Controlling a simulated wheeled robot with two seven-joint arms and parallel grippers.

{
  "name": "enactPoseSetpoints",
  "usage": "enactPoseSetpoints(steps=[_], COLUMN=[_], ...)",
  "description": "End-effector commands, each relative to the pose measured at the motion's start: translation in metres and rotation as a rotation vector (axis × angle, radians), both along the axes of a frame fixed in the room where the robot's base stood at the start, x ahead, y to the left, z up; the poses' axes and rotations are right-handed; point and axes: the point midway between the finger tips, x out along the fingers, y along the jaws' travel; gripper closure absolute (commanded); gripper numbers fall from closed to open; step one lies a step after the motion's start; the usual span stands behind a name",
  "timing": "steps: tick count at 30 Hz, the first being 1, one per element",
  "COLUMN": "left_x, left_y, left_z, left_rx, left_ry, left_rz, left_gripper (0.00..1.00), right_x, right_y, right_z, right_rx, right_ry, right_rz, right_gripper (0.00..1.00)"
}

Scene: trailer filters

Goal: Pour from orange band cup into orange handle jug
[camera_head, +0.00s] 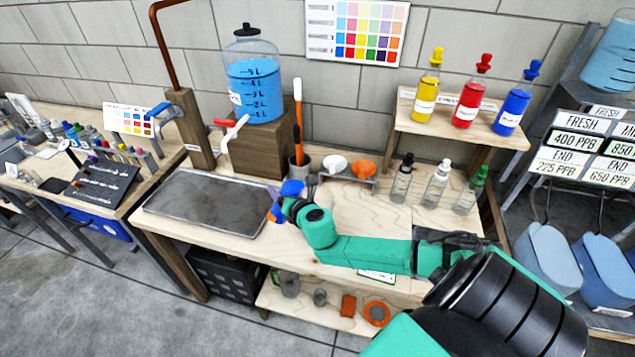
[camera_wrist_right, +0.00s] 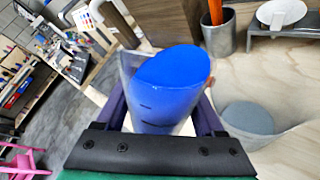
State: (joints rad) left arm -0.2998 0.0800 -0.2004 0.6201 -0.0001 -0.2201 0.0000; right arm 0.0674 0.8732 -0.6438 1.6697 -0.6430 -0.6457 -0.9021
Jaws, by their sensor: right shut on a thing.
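My right gripper (camera_head: 280,207) is at the right end of the grey metal tray; it also shows in the right wrist view (camera_wrist_right: 163,112). It is shut on a clear cup (camera_wrist_right: 160,98) that holds blue liquid. The cup shows as blue (camera_head: 292,187) in the head view, largely hidden by the gripper. Its orange band is not clear, though a little orange shows by the fingers. In the wrist view a clear vessel (camera_wrist_right: 250,120) with a grey-blue bottom stands right of the cup, partly cut off. I cannot make out an orange handle on it. My left gripper is not in view.
The metal tray (camera_head: 205,204) lies left on the wooden bench. A blue-filled dispenser (camera_head: 255,92) stands on a wooden block behind. A grey pot (camera_head: 300,168) holds an orange stick. Dropper bottles (camera_head: 437,186) stand to the right; the bench front has some free room.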

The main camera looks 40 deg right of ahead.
Motion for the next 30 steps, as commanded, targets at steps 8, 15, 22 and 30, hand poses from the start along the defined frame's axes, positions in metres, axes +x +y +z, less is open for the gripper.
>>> enactPoseSetpoints(steps=[8, 15, 22, 30], left_x=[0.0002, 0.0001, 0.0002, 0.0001], left_y=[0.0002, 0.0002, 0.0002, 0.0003], left_z=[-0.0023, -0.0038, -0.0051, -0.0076], left_rx=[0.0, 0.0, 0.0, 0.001], left_ry=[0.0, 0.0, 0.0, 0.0], left_rz=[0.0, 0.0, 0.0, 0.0], left_gripper=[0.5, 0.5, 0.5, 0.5], right_x=[-0.0001, -0.0004, -0.0005, -0.0007], right_y=[-0.0017, -0.0032, -0.0053, -0.0056], right_z=[0.0022, 0.0033, 0.0054, 0.0062], right_rx=[0.029, 0.056, 0.08, 0.11], right_ry=[-0.007, -0.01, -0.015, -0.019], right_rz=[0.0, 0.0, 0.0, 0.001], right_gripper=[1.0, 1.0, 1.0, 1.0])
